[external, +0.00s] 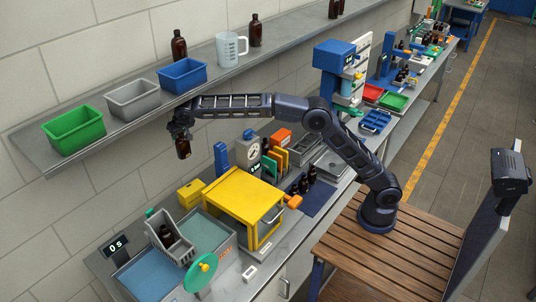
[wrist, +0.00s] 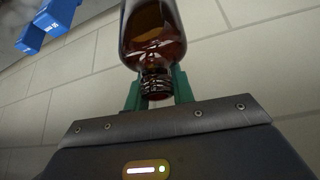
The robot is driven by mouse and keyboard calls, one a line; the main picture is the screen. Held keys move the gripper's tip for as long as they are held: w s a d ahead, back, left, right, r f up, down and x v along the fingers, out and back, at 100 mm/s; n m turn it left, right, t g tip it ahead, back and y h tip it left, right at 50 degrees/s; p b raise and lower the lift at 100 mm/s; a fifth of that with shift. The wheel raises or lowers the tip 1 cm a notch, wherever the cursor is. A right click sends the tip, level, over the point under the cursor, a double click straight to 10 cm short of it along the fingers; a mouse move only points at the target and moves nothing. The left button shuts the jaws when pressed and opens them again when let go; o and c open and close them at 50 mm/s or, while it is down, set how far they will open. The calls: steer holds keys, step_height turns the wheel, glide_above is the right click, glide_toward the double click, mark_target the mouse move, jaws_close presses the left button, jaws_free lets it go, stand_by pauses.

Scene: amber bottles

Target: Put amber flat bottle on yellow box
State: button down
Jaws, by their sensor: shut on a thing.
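My gripper (external: 181,132) is shut on the neck of an amber bottle (external: 184,149), which hangs below it in the air. In the wrist view the green fingers of my gripper (wrist: 158,92) are on both sides of the neck of the amber bottle (wrist: 153,32); its far end is cut off by the frame. Whether the bottle is flat is hard to tell. The large yellow box (external: 236,193), with a flat top and a front handle, stands on the bench, lower and to the right of the bottle. A small yellow box (external: 190,194) stands left of it.
A wall shelf above holds a green bin (external: 73,130), a grey bin (external: 132,98), a blue bin (external: 183,75), a jug (external: 231,49) and brown bottles. A dial scale (external: 248,150) stands behind the large box. A grey crate (external: 170,240) with a bottle stands left.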

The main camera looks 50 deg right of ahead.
step_height(320, 180, down, 20)
steer(key=shift+r, duration=0.2)
stand_by(0.4)
steer(key=shift+f, duration=0.1)
steer(key=c, duration=1.2)
jaws_free()
steer(key=shift+v, duration=6.1)
